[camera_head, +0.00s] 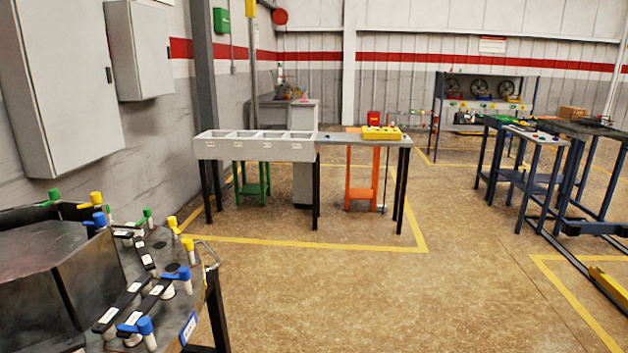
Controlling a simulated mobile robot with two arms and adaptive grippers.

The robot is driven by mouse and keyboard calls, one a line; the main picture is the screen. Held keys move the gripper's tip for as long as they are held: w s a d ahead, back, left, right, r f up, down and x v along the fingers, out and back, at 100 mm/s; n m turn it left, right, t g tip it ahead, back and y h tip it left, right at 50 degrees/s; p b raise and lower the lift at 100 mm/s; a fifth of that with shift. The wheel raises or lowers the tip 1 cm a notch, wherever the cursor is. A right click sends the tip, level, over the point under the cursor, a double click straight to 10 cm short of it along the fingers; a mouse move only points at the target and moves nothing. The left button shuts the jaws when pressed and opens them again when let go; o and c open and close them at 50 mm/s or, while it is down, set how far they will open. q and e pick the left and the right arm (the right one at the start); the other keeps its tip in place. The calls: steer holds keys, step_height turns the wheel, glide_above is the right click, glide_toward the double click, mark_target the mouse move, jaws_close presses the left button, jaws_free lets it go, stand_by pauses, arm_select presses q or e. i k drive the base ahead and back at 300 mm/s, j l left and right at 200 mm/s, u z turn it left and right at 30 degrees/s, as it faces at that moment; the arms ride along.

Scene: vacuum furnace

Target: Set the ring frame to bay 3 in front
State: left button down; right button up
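A grey bench top with several open bays side by side (255,151) stands in the middle distance. Each bay has a small white label on its front, too small to read. I cannot pick out the ring frame for certain. A yellow block-like item with dark spots on top (382,133) lies on the grey table top to the right of the bays. Neither of my grippers is in view.
A dark round table (165,245) at the lower left carries a dark walled housing (62,265) and bars with coloured handles. Blue-legged benches (540,137) stand at the right. The floor between (370,295) is clear.

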mark_target(45, 272)
steer(key=u, duration=1.55)
